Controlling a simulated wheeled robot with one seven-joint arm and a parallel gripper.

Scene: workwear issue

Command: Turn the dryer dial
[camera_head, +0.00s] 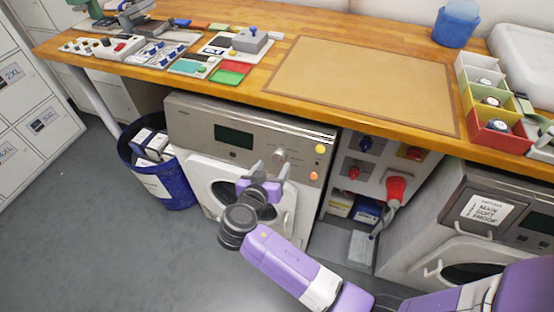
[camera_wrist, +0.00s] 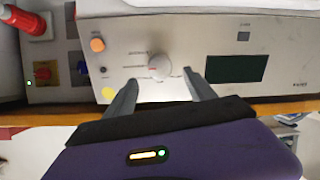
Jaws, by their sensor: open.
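The dryer dial (camera_head: 279,155) is a round light-grey knob on the grey control panel of the front-loading machine (camera_head: 205,165) under the bench. In the wrist view the dial (camera_wrist: 159,66) has printed marks around its left side. My gripper (camera_head: 271,168) is open in front of the panel. In the wrist view my gripper (camera_wrist: 160,77) has its two fingertips apart, to the left and right of the dial's lower part. No contact with the dial is visible, and the remaining gap in depth is unclear.
An orange button (camera_wrist: 97,44), a yellow button (camera_wrist: 108,94) and a dark display (camera_wrist: 235,69) flank the dial. A red plug (camera_head: 396,188) sits right of the machine, a blue bin (camera_head: 172,190) left. The wooden bench (camera_head: 300,30) overhangs the panel.

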